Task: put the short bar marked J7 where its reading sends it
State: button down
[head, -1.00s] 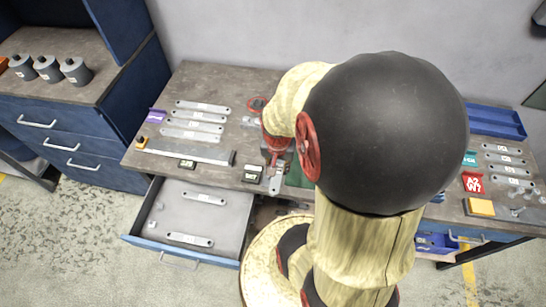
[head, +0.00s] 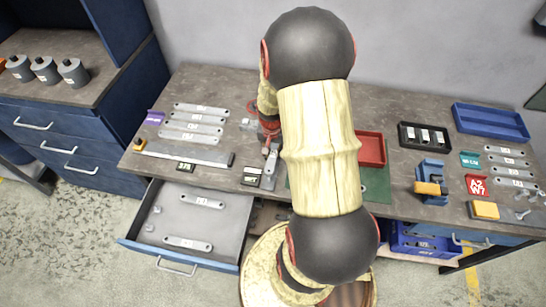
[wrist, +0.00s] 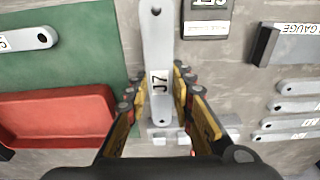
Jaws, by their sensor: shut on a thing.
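The short bar marked J7 (wrist: 157,50) stands lengthwise in the wrist view, label facing the camera. My gripper (wrist: 157,88) is shut on it, one finger on each long side near the label. In the head view my gripper (head: 268,146) is partly hidden by my arm, over the bench left of the green mat. The bar (head: 269,172) shows there as a pale strip below it, beside the black SET sign (head: 252,176). I cannot tell how far the bar is above the bench.
A red tray (head: 371,150) and green mat (head: 378,185) lie right of the gripper. Several bars and a long gauge (head: 185,153) lie left. An open drawer (head: 225,222) holds bars. A black rack (head: 424,147), blue fixture (head: 432,170) and blue tray (head: 490,122) stand right.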

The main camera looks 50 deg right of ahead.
aim_at(273, 154)
jog(key=shift+w+d+f, duration=0.1)
jog(key=shift+f, duration=1.3)
jog(key=shift+f, duration=0.1)
jog(key=shift+f+b, duration=0.15)
jog(key=shift+b, duration=0.15)
jog(key=c, duration=1.6)
grip_release()
jog(key=shift+o, duration=0.3)
